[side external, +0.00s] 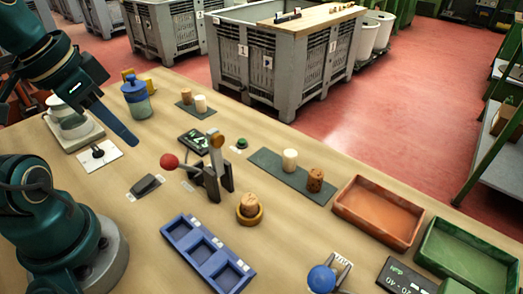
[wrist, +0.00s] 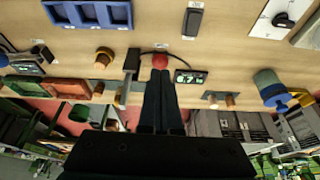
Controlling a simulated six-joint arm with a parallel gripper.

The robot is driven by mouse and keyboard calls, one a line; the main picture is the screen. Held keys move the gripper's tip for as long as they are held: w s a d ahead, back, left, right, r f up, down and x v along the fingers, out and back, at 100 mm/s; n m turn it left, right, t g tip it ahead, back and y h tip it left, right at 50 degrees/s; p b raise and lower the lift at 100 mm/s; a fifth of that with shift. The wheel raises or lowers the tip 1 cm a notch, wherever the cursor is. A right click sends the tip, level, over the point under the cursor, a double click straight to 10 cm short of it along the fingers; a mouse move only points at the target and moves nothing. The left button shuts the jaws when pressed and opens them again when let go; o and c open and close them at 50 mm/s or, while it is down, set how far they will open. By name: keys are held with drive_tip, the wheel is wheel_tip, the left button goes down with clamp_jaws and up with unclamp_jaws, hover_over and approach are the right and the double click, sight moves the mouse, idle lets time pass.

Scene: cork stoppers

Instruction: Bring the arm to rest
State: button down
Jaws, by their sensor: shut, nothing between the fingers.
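My gripper (side external: 132,138) hangs in the air over the left part of the bench, pointing down and right. Its dark fingers are together and hold nothing, as the wrist view also shows (wrist: 160,76). A tan cork (side external: 249,205) stands in a yellow ring on the bench. A pale stopper (side external: 290,160) and a darker brown cork (side external: 315,180) stand on a long dark mat (side external: 263,158). Two more stoppers (side external: 186,96) (side external: 200,103) stand on a small mat at the back. My gripper appears apart from all of them.
A lever device with a red knob (side external: 169,161) stands mid-bench. A blue compartment tray (side external: 207,256) looks empty in front. An orange tray (side external: 378,211) and a green tray (side external: 462,258) are at right. A blue-lidded jar (side external: 137,99) stands behind my gripper.

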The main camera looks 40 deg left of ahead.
drive_tip(key=shift+t, duration=0.7)
drive_tip(key=shift+w+d+f, duration=0.15)
drive_tip(key=shift+w+d, duration=0.05)
drive_tip(key=shift+d, duration=1.2)
drive_tip(key=shift+w+d+f, duration=0.1)
drive_tip(key=shift+w+d, duration=0.1)
drive_tip(key=shift+d, duration=1.15)
